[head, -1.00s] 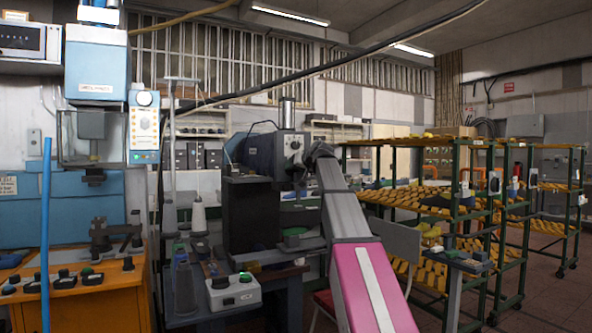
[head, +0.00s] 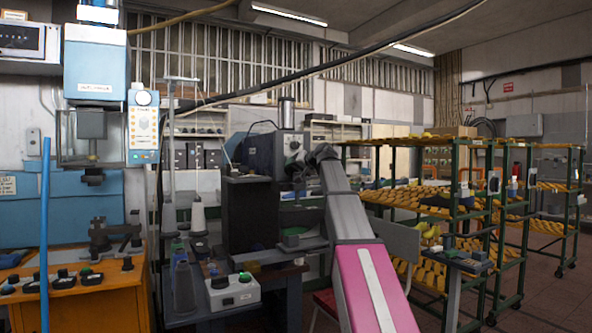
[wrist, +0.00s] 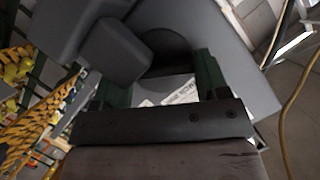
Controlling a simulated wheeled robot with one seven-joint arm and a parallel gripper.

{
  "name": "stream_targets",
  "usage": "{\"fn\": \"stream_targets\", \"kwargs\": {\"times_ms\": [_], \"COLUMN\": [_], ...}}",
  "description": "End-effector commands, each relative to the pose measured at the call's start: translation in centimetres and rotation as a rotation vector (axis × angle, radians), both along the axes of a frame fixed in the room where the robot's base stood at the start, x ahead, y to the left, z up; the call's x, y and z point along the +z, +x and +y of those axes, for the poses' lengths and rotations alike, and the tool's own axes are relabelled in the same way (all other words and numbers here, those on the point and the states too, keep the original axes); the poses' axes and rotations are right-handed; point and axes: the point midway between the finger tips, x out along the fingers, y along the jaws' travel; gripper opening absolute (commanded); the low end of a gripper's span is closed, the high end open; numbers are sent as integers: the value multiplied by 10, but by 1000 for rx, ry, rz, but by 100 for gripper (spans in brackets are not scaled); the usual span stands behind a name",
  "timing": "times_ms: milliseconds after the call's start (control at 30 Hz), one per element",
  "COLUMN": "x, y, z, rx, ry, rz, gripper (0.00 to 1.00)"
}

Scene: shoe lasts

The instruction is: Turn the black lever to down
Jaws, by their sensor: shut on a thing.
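In the wrist view a dark, rounded part, which looks like the black lever (wrist: 168,50), lies between the ends of two green fingers. My gripper (wrist: 162,66) is shut on it. A large grey block covers part of it at upper left, so I cannot tell its full shape or angle. In the head view my grey and pink arm reaches to a blue-grey machine (head: 262,152) with a dial on its face. My gripper (head: 322,152) is small and dark there, beside the machine's right side, and the lever cannot be made out.
A white control box (head: 233,291) with a green light stands on the bench in front of the machine. Thread cones (head: 197,215) stand left of it. Green racks of yellow shoe lasts (head: 405,200) stand close on the right. An orange cabinet (head: 95,290) is at left.

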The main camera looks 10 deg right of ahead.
Motion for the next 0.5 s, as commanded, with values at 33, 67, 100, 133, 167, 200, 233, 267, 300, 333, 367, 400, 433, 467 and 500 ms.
{"fn": "stream_targets", "kwargs": {"times_ms": [33, 67, 100, 133, 167, 200, 233, 267, 300, 333, 367, 400, 433, 467, 500], "x": [0, 0, 0, 0, 0, 0, 0, 0, 0, 0, 0, 0, 0, 0, 0], "y": [0, 0, 0, 0, 0, 0, 0, 0, 0, 0, 0, 0, 0, -1, -2], "z": [0, 0, 0, 0, 0, 0, 0, 0, 0, 0, 0, 0, 0, 0, -1], "rx": [0, 0, 0, 0, 0, 0, 0, -1, -1, -1, -1, 0, 0, 0, 0], "ry": [3, 3, 3, 3, 3, 3, 2, 2, 2, 2, 2, 1, 1, 1, 1], "rz": [1, 1, 1, 1, 1, 1, 1, 1, 1, 1, 1, 0, 0, 0, 0], "gripper": [44, 44, 44, 78, 88, 94, 94, 94, 94, 94, 94, 94, 94, 94, 94]}}
